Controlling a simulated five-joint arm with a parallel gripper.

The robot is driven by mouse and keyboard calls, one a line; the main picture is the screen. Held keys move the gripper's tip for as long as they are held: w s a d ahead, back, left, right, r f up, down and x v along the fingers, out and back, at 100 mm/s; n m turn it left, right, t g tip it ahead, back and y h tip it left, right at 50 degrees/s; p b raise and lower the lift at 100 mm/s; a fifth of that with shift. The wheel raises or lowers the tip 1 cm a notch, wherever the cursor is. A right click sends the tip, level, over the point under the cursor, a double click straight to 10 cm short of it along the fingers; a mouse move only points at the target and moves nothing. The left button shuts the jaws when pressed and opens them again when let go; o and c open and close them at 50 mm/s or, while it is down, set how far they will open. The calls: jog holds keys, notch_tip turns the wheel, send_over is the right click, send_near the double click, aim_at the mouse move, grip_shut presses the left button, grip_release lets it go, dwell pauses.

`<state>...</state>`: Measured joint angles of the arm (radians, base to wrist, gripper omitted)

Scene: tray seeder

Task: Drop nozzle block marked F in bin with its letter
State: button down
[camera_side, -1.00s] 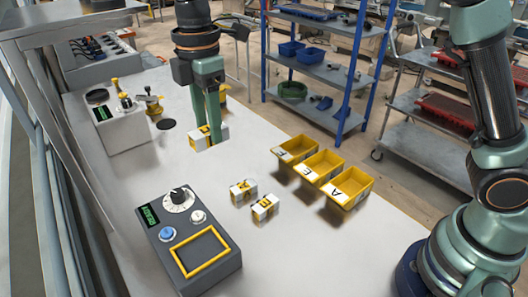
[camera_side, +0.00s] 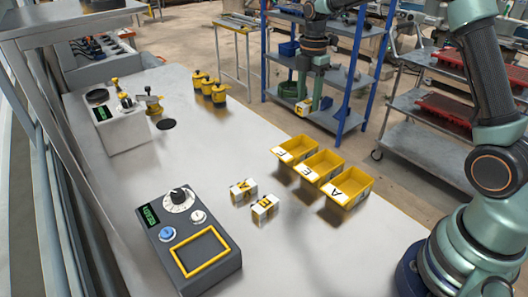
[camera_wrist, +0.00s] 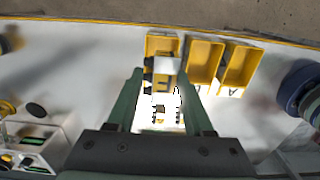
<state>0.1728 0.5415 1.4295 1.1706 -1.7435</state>
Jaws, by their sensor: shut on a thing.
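My gripper (camera_side: 309,97) is shut on a white, yellow and black nozzle block (camera_side: 303,108), raised in the air behind the bins in the side view. In the wrist view, my gripper (camera_wrist: 162,84) has the block (camera_wrist: 162,66) between its fingers; its letter looks like F but is not fully clear. Three yellow bins stand in a row: the leftmost bin (camera_side: 304,146) seems marked F, the middle bin (camera_side: 325,160) E, the right bin (camera_side: 358,183) A. In the wrist view the block partly covers the leftmost bin (camera_wrist: 155,41) and hides its label.
Two other blocks, one seemingly marked A (camera_side: 243,190) and one E (camera_side: 264,207), lie on the table in front of the bins. A control box (camera_side: 187,240) stands at the front left. A blue-post shelf (camera_side: 357,62) stands behind.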

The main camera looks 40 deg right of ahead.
jog(key=shift+f, duration=2.9)
jog(key=shift+c, duration=1)
grip_release()
jog(key=shift+r, duration=0.1)
notch_tip(320, 180, up, 11)
jog(key=shift+f, duration=0.1)
jog(key=shift+r, duration=0.55)
